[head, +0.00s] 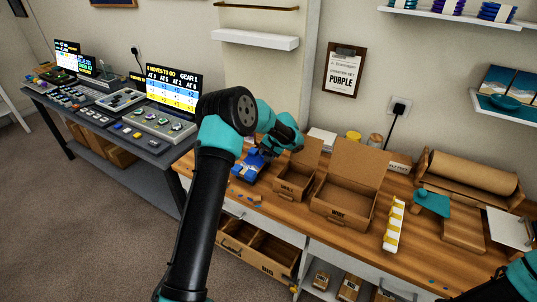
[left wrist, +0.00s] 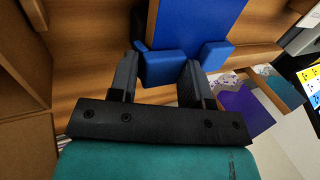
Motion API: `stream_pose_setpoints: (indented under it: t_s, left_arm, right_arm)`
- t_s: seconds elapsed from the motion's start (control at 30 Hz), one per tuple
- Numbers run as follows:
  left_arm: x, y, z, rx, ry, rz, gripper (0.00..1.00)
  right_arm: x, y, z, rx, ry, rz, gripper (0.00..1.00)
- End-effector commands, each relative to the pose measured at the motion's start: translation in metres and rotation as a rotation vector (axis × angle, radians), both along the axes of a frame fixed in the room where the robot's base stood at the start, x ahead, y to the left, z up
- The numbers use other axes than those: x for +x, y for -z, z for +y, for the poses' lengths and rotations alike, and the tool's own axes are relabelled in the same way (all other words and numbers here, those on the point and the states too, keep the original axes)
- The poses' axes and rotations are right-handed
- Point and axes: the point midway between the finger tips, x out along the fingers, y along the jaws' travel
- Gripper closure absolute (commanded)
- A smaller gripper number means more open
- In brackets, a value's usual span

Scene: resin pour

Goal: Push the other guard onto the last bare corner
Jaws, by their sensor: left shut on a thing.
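A blue panel (left wrist: 197,20) with a brown edge fills the top middle of the left wrist view. In the head view the blue object (head: 247,168) lies on the wooden bench, partly hidden by my left arm. My left gripper (left wrist: 159,70) is shut on a blue corner guard (left wrist: 164,67) at the panel's near left corner. Whether that guard is fully seated is unclear. Another blue guard (left wrist: 215,55) is at the panel's near right corner. In the head view my left gripper (head: 266,153) is beside the blue object, its fingertips hard to see. My right gripper is out of view.
Two open cardboard boxes (head: 296,182) (head: 343,207) stand right of the blue object. A white strip with yellow parts (head: 394,224) and a brown paper roll (head: 474,176) are further right. Small bits lie along the bench front. A purple item (left wrist: 247,110) shows in the left wrist view.

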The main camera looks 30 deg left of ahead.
Motion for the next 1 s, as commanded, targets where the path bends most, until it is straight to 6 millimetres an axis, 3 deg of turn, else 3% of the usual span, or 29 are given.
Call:
stream_pose_setpoints:
  t_s: [0.33, 0.37, 0.67, 1.0]
  left_arm:
    - [-0.0017, 0.0011, 0.0014, 0.000, 0.000, 0.000, 0.81]
    - [-0.0017, 0.0011, 0.0014, 0.000, 0.000, 0.000, 0.55]
    - [-0.0016, 0.0011, 0.0014, 0.000, 0.000, 0.000, 0.26]
    - [-0.0013, -0.0029, 0.0013, 0.000, 0.000, -0.001, 0.26]
  right_arm:
    - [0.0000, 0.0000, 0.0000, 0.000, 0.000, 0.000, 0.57]
    - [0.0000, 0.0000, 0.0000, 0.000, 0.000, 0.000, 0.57]
    - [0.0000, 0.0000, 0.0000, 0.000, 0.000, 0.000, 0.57]
    - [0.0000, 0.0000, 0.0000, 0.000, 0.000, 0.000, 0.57]
